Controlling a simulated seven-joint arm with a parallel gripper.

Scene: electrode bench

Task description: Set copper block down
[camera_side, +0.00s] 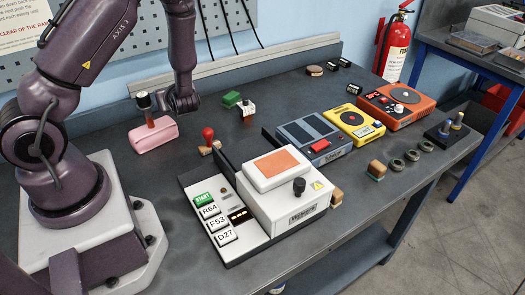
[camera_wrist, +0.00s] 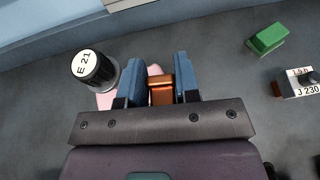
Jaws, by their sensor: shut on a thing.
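My gripper (camera_wrist: 160,90) is shut on the copper block (camera_wrist: 161,90), which sits between the two blue fingers in the wrist view. A pink block (camera_side: 153,135) lies on the bench; part of it shows behind the fingers in the wrist view (camera_wrist: 106,101). I cannot tell whether the copper block touches it. A black knob marked E 21 (camera_wrist: 95,70) stands left of the fingers. In the side view this knob (camera_side: 143,101) is above the pink block, with a reddish-brown piece below it. The fingers are hard to make out in the side view.
A green block (camera_side: 231,99) and a white labelled part (camera_side: 246,108) lie to the right. A red-knobbed piece (camera_side: 208,136) and a white keyed machine (camera_side: 284,196) stand nearer. Bare bench lies around the pink block.

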